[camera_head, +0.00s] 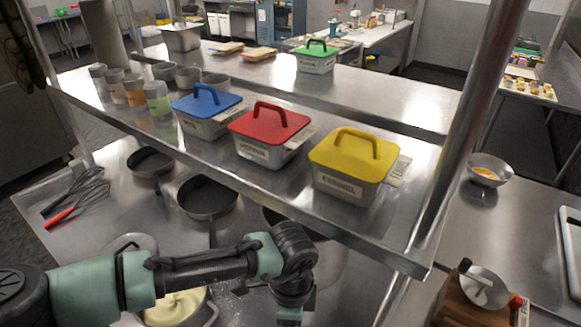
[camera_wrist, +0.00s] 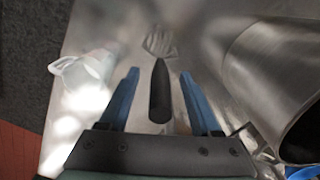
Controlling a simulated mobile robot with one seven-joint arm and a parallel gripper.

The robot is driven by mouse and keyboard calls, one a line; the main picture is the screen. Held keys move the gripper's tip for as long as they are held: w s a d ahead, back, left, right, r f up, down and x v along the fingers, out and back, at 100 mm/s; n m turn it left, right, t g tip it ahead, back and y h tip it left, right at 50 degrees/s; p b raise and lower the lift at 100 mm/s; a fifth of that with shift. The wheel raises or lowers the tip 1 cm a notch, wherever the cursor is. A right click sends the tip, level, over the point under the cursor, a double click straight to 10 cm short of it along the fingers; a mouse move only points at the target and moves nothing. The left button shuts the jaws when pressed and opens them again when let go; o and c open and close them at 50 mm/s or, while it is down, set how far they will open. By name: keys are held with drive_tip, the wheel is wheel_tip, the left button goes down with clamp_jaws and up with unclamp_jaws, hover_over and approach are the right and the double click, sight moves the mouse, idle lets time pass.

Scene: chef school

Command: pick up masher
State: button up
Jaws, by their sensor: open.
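A tool with a black handle (camera_wrist: 160,95) and a grey slotted head lies on the steel counter in the wrist view, apparently the masher. Its head points away from my gripper. My gripper (camera_wrist: 159,74) is open, with one blue finger on each side of the handle. The handle lies between the fingers in the picture; I cannot tell how far below them it is. In the head view my gripper (camera_head: 290,312) is at the bottom edge, pointing down below the shelf. I cannot make out the masher there.
A large metal pot (camera_wrist: 262,62) is close on the right in the wrist view, and a whitish cup-like vessel (camera_wrist: 88,68) on the left. A steel shelf (camera_head: 290,195) with lidded containers overhangs the counter. Pans (camera_head: 207,197), whisks and a pot of pale food (camera_head: 172,308) surround my arm.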

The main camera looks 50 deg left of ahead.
drive_tip(key=shift+f, duration=0.1)
drive_tip(key=shift+c, duration=0.2)
clamp_jaws()
idle(1.2)
